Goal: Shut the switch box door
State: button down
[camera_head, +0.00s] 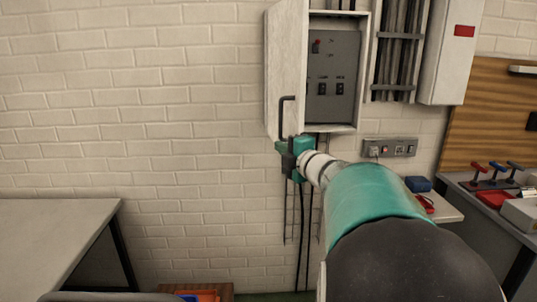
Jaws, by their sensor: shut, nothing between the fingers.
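The switch box (362,60) hangs on the brick wall, with its dark grey switch panel (333,75) exposed. Its pale door (286,60) stands open on the left side, swung out toward me. A dark bar handle (283,115) shows on the lower part of the door. My gripper (286,150) is shut and empty at the door's lower edge, just below the handle. I cannot tell whether it touches the door. My arm reaches up to it from the lower right and hides part of the wall below the box.
A vertical cable duct (399,50) and a pale cabinet (448,50) are right of the box. A socket strip (390,147) is below them. A bench with coloured levers (497,168) stands at right, a grey table (50,235) at left. The wall left of the door is clear.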

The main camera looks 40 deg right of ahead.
jog(key=shift+s+d, duration=0.5)
jog(key=shift+d, duration=0.3)
jog(key=shift+s+d, duration=0.5)
jog(key=shift+d, duration=0.3)
